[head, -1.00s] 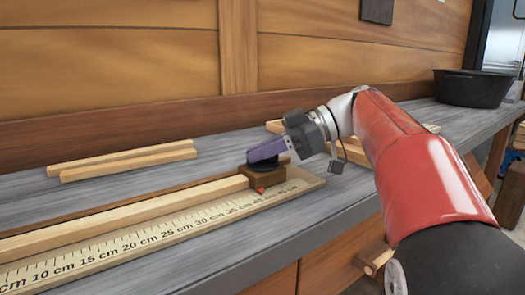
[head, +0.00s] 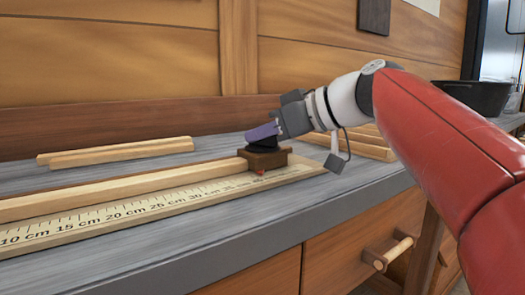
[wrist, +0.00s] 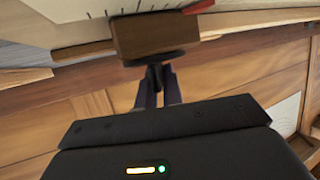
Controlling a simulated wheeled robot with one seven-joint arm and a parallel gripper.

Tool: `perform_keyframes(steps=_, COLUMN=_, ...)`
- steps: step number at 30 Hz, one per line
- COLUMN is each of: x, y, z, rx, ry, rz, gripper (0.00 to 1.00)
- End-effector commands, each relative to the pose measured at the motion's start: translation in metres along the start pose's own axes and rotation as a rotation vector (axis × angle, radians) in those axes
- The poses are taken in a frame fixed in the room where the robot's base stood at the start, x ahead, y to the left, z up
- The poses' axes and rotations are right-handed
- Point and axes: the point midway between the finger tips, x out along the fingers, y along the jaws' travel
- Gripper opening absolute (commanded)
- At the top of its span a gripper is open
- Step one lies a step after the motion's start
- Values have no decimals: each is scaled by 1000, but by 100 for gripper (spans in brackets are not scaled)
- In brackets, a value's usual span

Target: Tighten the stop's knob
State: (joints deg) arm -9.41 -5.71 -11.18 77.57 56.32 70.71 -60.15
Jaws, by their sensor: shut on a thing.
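The stop is a brown wooden block (head: 268,160) with a small red pointer (head: 261,172), sitting at the right end of a long wooden strip (head: 120,187) beside the ruler board (head: 150,212). Its black knob (head: 262,139) is on top. My gripper (head: 264,134) reaches down from the right with purple fingers, shut on the knob. In the wrist view the stop's block (wrist: 155,35) is near the top, with the dark knob (wrist: 155,59) against it and the fingers (wrist: 158,80) closing there. The fingers hide part of the knob.
Two thin wooden sticks (head: 115,152) lie at the back left of the grey bench (head: 215,252). More wood pieces (head: 365,146) lie behind my gripper, and a black basin (head: 485,97) stands at far right. A wooden wall rises behind.

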Motion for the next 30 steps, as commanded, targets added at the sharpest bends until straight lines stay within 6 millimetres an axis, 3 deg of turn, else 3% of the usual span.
perform_keyframes(steps=15, x=0, y=-1, z=0, rx=132, ry=-2, rz=323, gripper=0)
perform_keyframes(steps=30, x=1, y=-1, z=0, rx=162, ry=-4, rz=388, gripper=0)
